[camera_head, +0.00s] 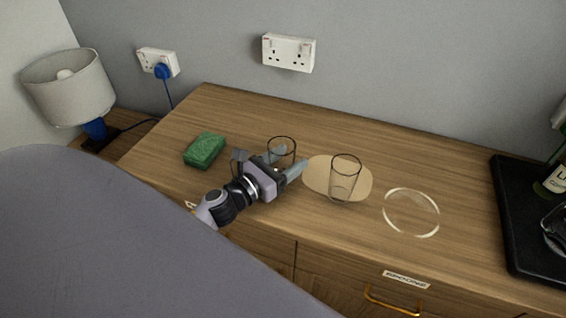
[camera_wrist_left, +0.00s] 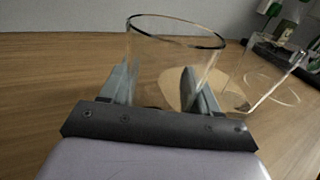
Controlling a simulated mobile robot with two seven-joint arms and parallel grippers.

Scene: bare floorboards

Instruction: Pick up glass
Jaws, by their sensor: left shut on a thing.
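A clear glass (camera_head: 281,149) stands upright between the fingers of my left gripper (camera_head: 284,162) on the wooden counter. In the left wrist view the glass (camera_wrist_left: 172,62) shows its dark rim above the two grey fingers of the gripper (camera_wrist_left: 160,85), which are shut on its sides. I cannot tell whether its base touches the counter. A second clear glass (camera_head: 345,178) stands to the right on a pale round mat; it also shows in the left wrist view (camera_wrist_left: 262,78). My right gripper is not in view.
The pale round mat (camera_head: 316,180) lies right of the gripper. A clear round plate (camera_head: 411,213) lies farther right, before a black tray (camera_head: 515,220). A green sponge (camera_head: 204,150) lies left on the counter (camera_head: 250,112). A lamp (camera_head: 68,88) stands far left.

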